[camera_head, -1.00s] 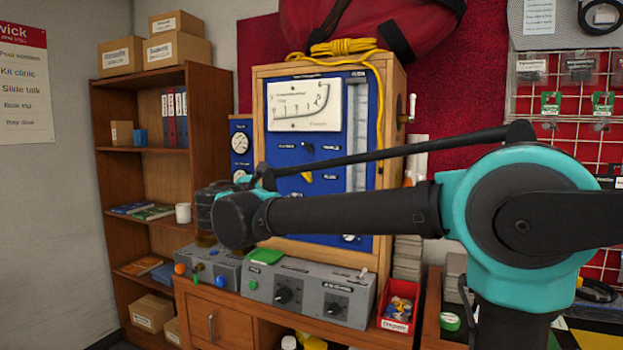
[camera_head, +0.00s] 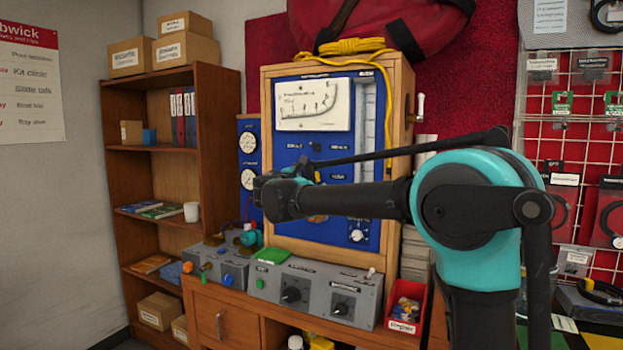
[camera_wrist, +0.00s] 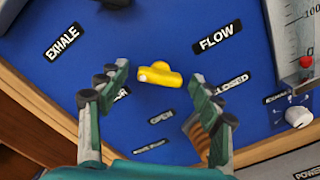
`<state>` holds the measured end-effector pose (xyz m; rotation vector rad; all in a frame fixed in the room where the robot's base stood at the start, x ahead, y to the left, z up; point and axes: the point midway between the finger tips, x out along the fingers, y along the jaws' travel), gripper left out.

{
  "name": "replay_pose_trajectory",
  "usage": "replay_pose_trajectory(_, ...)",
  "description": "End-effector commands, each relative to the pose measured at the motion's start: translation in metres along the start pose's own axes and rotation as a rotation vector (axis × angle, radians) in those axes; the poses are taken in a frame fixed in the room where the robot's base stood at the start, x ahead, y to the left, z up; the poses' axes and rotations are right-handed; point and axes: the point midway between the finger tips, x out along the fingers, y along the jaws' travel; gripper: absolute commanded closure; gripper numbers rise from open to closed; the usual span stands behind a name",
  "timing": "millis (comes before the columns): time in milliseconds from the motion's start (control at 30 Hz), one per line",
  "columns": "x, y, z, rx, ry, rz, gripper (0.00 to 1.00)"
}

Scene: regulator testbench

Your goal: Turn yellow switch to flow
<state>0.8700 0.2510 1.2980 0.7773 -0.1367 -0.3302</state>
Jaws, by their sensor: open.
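The yellow switch (camera_wrist: 160,74) shows on the blue panel (camera_wrist: 120,25) in the wrist view, with a white dot on its left end. The FLOW label (camera_wrist: 221,36) is to its upper right. Another label, partly hidden by my left finger, is to its lower left. My gripper (camera_wrist: 159,82) is open, with one green finger on each side of the switch in the picture. No contact shows, and the depth gap is unclear. In the head view, my arm covers the switch and the lower middle of the blue panel (camera_head: 282,142).
Below the switch are the OPEN (camera_wrist: 161,117) and CLOSED (camera_wrist: 231,83) labels and a partly hidden striped brown knob (camera_wrist: 197,136). A gauge tube (camera_wrist: 303,50) is at right. Grey control boxes (camera_head: 314,290) and a red parts bin (camera_head: 405,306) stand on the bench.

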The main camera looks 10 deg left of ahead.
Motion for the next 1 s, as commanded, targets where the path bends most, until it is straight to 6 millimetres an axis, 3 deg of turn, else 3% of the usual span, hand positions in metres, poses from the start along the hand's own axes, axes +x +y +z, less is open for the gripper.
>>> replay_pose_trajectory(267,0.001,0.0,0.0,0.0,0.0,0.0,0.34)
replay_pose_trajectory(667,0.0007,-0.0001,0.0,0.0,0.0,0.0,0.84)
replay_pose_trajectory(1000,0.0006,-0.0003,0.0,0.05,0.0,-0.001,0.84)
